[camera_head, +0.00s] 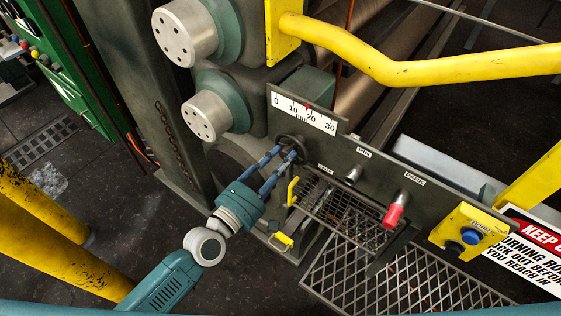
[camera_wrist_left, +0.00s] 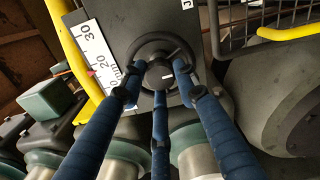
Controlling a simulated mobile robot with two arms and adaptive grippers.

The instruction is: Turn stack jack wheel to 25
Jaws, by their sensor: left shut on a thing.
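The stack jack wheel is a small black handwheel (camera_head: 296,142) on the grey panel. In the left wrist view its round rim (camera_wrist_left: 156,40) and hub with a white mark (camera_wrist_left: 160,74) show between my fingers. My left gripper (camera_head: 283,154) has blue fingers shut on the wheel. In the left wrist view the fingers (camera_wrist_left: 158,88) reach it from below, and they hide part of its rim. Above the wheel is a white millimetre scale (camera_head: 303,114) marked 0 to 30. Its red pointer (camera_head: 307,106) stands between 10 and 20. My right gripper is not in view.
Right of the wheel are a grey knob (camera_head: 353,174), a red-handled lever (camera_head: 395,213) and a yellow button box (camera_head: 469,230). A yellow rail (camera_head: 420,68) crosses above. Round roll ends (camera_head: 206,118) stand left of the scale. A mesh guard (camera_head: 350,212) lies below the panel.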

